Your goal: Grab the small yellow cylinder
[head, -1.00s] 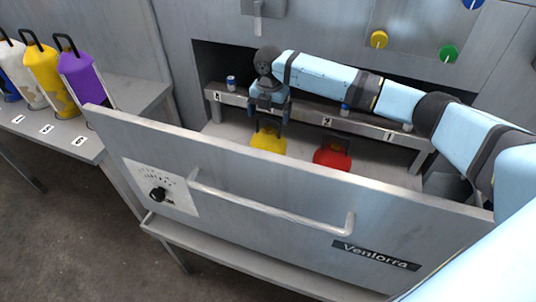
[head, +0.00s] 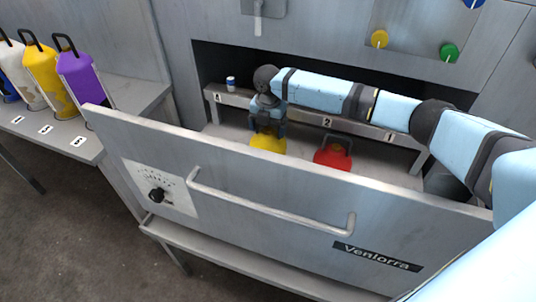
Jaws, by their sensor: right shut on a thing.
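The small yellow cylinder (head: 268,143) stands inside the open machine compartment, behind the front panel. Only its upper part shows above the panel edge. My right arm reaches in from the right, and my right gripper (head: 267,133) is at the top of the yellow cylinder, shut on it. The fingers and the grip point are small and partly hidden by the gripper body. My left gripper is not in view.
A red cylinder (head: 333,154) with a dark handle stands right of the yellow one. Behind is a numbered shelf (head: 345,125) with a small blue-and-white can (head: 231,83). The front panel (head: 280,185) bounds the compartment. Larger yellow (head: 52,73) and purple (head: 80,82) cylinders stand on the left table.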

